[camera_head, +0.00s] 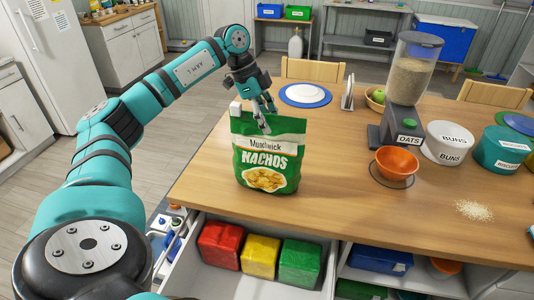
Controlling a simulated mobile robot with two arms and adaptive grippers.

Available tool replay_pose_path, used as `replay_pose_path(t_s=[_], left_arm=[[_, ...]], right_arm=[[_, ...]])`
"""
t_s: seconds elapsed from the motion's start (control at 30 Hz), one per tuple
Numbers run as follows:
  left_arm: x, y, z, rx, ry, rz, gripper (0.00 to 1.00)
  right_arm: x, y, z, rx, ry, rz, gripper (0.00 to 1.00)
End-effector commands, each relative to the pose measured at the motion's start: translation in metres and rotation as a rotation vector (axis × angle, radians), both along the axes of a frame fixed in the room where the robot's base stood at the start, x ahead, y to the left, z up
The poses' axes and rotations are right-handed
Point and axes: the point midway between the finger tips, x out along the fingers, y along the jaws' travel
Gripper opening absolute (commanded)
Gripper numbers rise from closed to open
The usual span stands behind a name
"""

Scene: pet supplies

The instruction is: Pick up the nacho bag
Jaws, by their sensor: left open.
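The green nacho bag (267,155) stands upright on the wooden table near its left front corner. It has a white label band and a picture of chips. My left gripper (264,120) is open, pointing down at the top edge of the bag. One finger overlaps the front of the bag's upper part in the picture. I cannot tell whether the fingers touch the bag. My right gripper is not in view.
An oats dispenser (410,75) stands right of the bag, with an orange bowl (396,161) before it. White and teal tubs stand farther right. Plates (305,94) lie behind. An open drawer (190,262) holds colored packs below the table's front edge.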

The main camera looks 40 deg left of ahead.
Motion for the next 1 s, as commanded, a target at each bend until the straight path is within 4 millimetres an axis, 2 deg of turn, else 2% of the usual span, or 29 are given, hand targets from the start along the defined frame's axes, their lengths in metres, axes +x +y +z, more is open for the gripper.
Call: replay_pose_path(t_s=[0.8,1.0], left_arm=[[0.0000,0.0003,-0.0046,0.000,0.000,0.000,0.41],[0.0001,0.0003,-0.0044,0.000,0.000,0.000,0.14]], right_arm=[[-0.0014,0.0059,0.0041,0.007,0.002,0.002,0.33],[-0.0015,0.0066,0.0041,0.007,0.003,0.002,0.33]])
